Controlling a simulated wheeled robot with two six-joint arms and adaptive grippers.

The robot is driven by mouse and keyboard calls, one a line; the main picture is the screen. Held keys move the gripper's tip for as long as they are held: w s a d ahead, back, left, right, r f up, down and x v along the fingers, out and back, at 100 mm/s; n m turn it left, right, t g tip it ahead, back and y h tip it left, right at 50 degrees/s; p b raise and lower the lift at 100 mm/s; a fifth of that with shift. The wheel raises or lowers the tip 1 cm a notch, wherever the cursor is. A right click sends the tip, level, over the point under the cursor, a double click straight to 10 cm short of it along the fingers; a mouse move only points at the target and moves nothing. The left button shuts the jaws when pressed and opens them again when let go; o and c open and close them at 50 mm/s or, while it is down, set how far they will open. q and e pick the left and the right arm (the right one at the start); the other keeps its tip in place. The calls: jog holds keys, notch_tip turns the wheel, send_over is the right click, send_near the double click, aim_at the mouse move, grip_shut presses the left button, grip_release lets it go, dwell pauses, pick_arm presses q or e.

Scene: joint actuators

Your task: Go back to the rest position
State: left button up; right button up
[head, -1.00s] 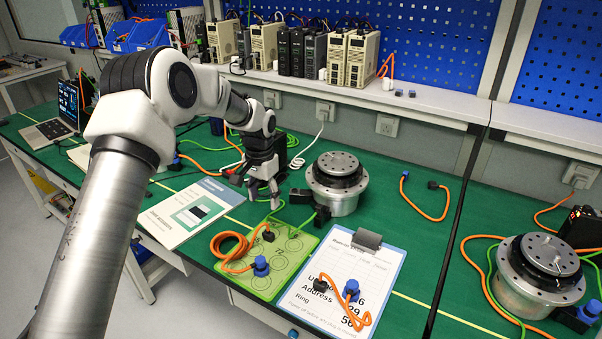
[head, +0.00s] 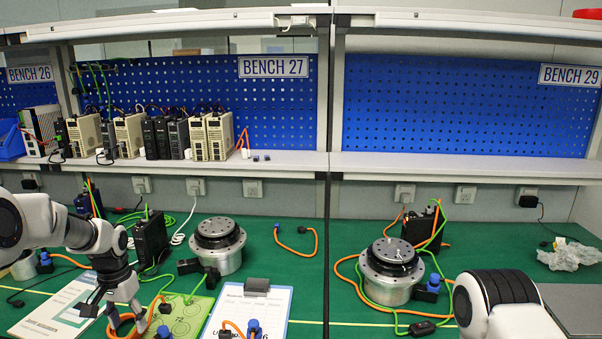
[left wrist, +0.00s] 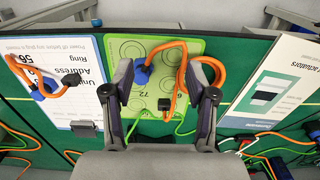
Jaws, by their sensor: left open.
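My left gripper (head: 113,312) is open and empty, low over the bench between the booklet and the green mat. In the left wrist view its two fingers (left wrist: 168,85) are spread above the green mat (left wrist: 165,108). An orange cable with a blue plug (left wrist: 141,75) lies on that mat, partly hidden by the fingers; the cable also shows in the head view (head: 151,312). I cannot tell whether a finger touches the cable. Part of my right arm (head: 505,300) shows at the lower right of the head view; its gripper is out of view.
Two round metal actuators (head: 217,259) (head: 390,285) stand on the green bench. A clipboard (head: 278,303) lies right of the mat and a booklet (head: 62,305) left of it. A black box (head: 151,238) stands behind my left gripper. Drives (head: 209,140) line the shelf above.

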pick_arm(q)
jog(key=s+d+f+m+g, duration=0.1)
jog(key=s+d+f+g, duration=0.3)
jog(key=s+f, duration=0.65)
jog(key=s+d+f+g, duration=0.1)
jog(key=s+d+f, duration=0.4)
jog(key=s+f, duration=0.5)
jog(key=s+d+f+n+t, duration=0.1)
jog(key=s+d+t, duration=0.1)
jog(key=s, duration=0.5)
jog(key=s+d+f+n+t, duration=0.1)
jog(key=s+d+f+t, duration=0.1)
jog(key=s, duration=0.5)
jog(key=shift+s+d+f+t, duration=0.3)
jog(key=shift+s+d+t, duration=0.1)
jog(key=shift+t, duration=0.2)
pick_arm(e)
jog(key=shift+w+f, duration=0.15)
jog(key=shift+w, duration=0.2)
